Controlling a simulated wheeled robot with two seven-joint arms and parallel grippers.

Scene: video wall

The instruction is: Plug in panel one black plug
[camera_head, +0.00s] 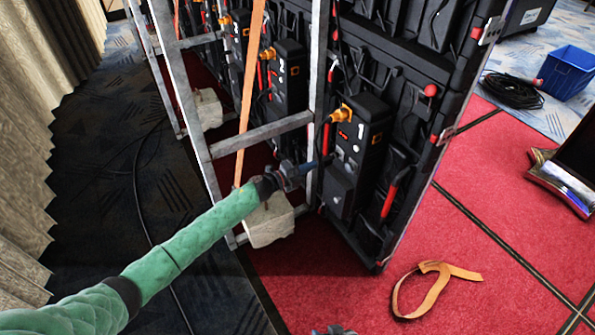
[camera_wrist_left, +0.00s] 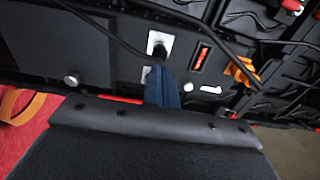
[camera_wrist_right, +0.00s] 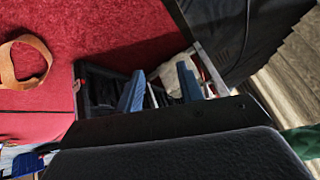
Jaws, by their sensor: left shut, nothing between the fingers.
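Panel one's black box (camera_head: 360,150) is on the back of the nearest video wall panel. In the left wrist view, a white socket plate (camera_wrist_left: 152,37) sits on the box face, with a dark piece that looks like the black plug (camera_wrist_left: 159,51) at its middle. A black cable runs from the upper left toward it. My left gripper (camera_head: 328,160) is shut and empty, its blue fingertips close in front of the plug; I cannot tell whether they touch it. My right gripper (camera_wrist_right: 158,85) is open and empty, low over the floor; only its top shows at the head view's bottom edge.
An orange power connector (camera_head: 342,114) and a red indicator (camera_wrist_left: 202,57) are beside the socket. Metal frame posts (camera_head: 318,90) stand left of the box. An orange strap (camera_head: 432,285) lies on the red carpet. A blue bin (camera_head: 567,73) and coiled cable (camera_head: 512,91) are at right.

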